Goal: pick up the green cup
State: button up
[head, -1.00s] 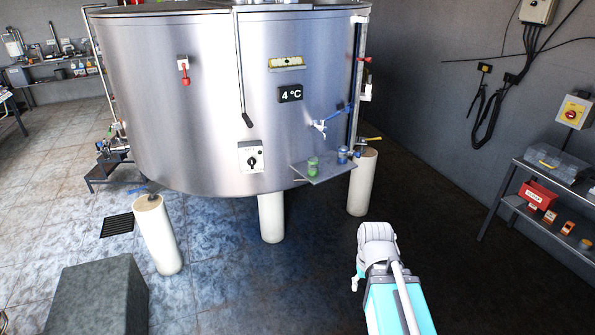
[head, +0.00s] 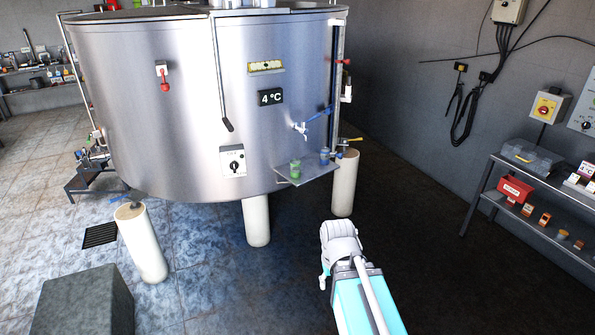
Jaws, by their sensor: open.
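The green cup (head: 295,168) stands upright on a small grey metal shelf (head: 307,178) on the front of the steel tank, below a tap with a blue handle. It is near the left part of the shelf, apart from a blue cup (head: 325,156) to its right. My white and turquoise arm is at the lower middle, in front of and below the shelf, well apart from the cup. I cannot make out the fingers of my gripper in this view.
The big steel tank (head: 200,110) stands on pale round legs (head: 257,222). A grey block (head: 88,303) is on the floor at lower left. A metal rack (head: 483,188) with boxes stands along the right wall. The dark floor between tank and rack is clear.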

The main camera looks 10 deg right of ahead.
aim_at(296, 169)
jog(key=u, duration=0.05)
jog(key=i, duration=1)
jog(key=z, duration=0.05)
